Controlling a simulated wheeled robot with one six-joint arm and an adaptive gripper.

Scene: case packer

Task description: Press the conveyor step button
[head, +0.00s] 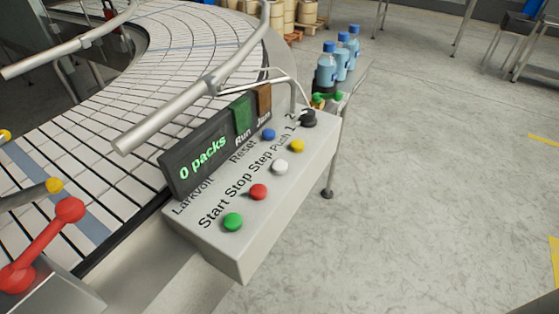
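The control box (225,255) stands beside the conveyor, its sloped top carrying a row of buttons. The white button (280,167) lines up with the printed word Step. It sits between the red button (258,192) by Stop and the yellow button (297,146) by Push. The green button (232,222) is by Start, nearest me, and the blue button (268,134) is by Reset. Nothing covers the white button. My gripper is not in view.
A display (200,163) reads 0 packs. A black knob (308,119) is at the box's far end. A metal rail (190,105) runs above the conveyor (130,130). Blue-capped bottles (342,62) stand behind. A red lever (45,245) is at left.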

